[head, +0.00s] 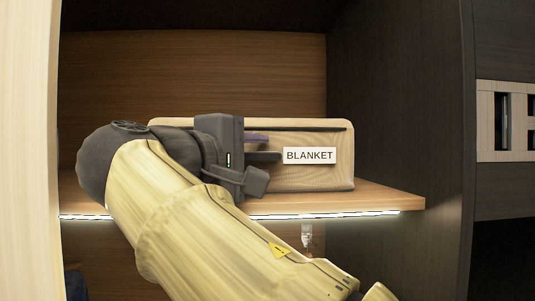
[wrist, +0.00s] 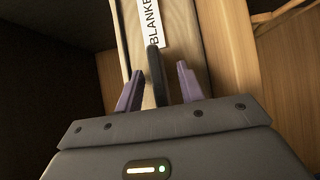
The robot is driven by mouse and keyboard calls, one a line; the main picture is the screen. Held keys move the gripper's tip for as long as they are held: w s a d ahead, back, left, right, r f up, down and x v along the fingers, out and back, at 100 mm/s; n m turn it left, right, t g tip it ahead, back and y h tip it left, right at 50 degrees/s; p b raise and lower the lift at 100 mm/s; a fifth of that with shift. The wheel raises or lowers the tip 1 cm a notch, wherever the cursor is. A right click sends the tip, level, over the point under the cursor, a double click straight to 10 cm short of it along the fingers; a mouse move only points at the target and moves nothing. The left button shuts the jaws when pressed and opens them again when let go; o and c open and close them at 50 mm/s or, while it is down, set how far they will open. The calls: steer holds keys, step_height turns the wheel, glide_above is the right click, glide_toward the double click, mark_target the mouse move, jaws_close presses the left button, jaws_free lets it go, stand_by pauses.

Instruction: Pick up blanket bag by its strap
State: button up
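The blanket bag (head: 322,176) is a beige, box-shaped bag with a white BLANKET label, standing on a wooden shelf. Its dark strap (head: 264,156) shows beside the label in the head view. In the wrist view the strap (wrist: 156,80) runs between the two purple fingers of my gripper (wrist: 160,69). The fingers are apart, with a gap visible on each side of the strap. In the head view one purple finger (head: 256,138) shows in front of the bag; my arm hides the bag's left part.
The wooden shelf (head: 385,198) has a lit strip along its front edge. A dark side wall (head: 395,110) bounds it on the right, and a light panel (head: 28,150) stands on the left. Space above the bag is clear.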

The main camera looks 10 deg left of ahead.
steer(key=shift+c, duration=0.5)
steer(key=c, duration=0.7)
jaws_close()
steer(key=shift+f, duration=0.1)
